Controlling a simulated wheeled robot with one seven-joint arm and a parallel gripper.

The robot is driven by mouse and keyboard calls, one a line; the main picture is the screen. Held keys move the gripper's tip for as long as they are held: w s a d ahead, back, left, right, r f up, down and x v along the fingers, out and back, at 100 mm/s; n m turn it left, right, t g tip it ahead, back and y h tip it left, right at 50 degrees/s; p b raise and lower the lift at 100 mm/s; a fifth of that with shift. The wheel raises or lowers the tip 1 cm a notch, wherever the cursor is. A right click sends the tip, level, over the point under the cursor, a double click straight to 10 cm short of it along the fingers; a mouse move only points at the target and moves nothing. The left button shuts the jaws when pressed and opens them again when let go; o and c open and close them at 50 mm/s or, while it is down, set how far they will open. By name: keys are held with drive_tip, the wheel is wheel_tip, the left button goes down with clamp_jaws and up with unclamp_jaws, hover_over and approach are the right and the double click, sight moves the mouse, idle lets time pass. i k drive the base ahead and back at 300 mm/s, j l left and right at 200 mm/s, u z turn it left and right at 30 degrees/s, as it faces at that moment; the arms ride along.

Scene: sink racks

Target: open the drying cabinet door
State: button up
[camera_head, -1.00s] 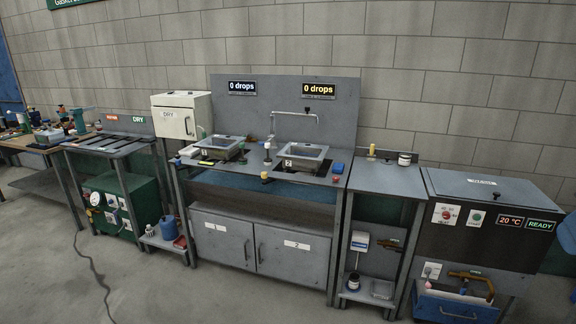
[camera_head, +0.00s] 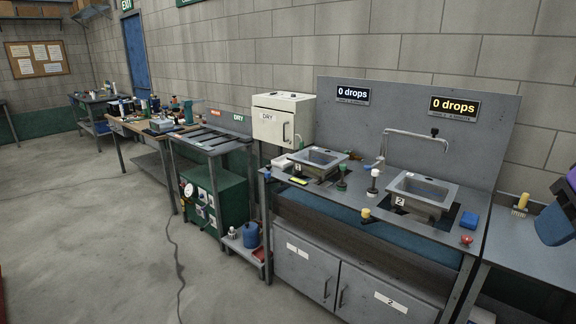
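The drying cabinet (camera_head: 283,119) is a small cream-white box labelled DRY, mounted left of the two sinks at about counter height. Its front door (camera_head: 267,126) is shut, with a dark vertical handle (camera_head: 285,131) near the door's right edge. A dark and purple part at the right edge of the view seems to be part of my arm. My gripper's fingers do not show, and nothing of mine is near the cabinet.
The sink counter (camera_head: 360,200) with sink 1 (camera_head: 318,160) and sink 2 (camera_head: 421,193) stands right of the cabinet. Left are a rack table (camera_head: 212,150) and a green machine (camera_head: 213,198). A black cable (camera_head: 178,255) lies on the floor. The floor at left is open.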

sight(276, 127)
drive_tip(key=i+j+u, duration=0.2)
drive_tip(key=i+u, duration=0.15)
drive_tip(key=u, duration=0.15)
drive_tip(key=i+u, duration=0.75)
drive_tip(key=u, duration=0.2)
drive_tip(key=i+z, duration=0.15)
drive_tip(key=i, duration=0.3)
drive_tip(key=i+j+z, duration=0.15)
drive_tip(key=i, duration=0.3)
drive_tip(key=i+j+z, duration=0.1)
drive_tip(key=i, duration=0.35)
drive_tip(key=i+z, duration=0.5)
drive_tip(key=i+j+z, duration=0.1)
drive_tip(key=i+z, duration=0.4)
drive_tip(key=i+j+z, duration=0.3)
drive_tip(key=z, duration=0.2)
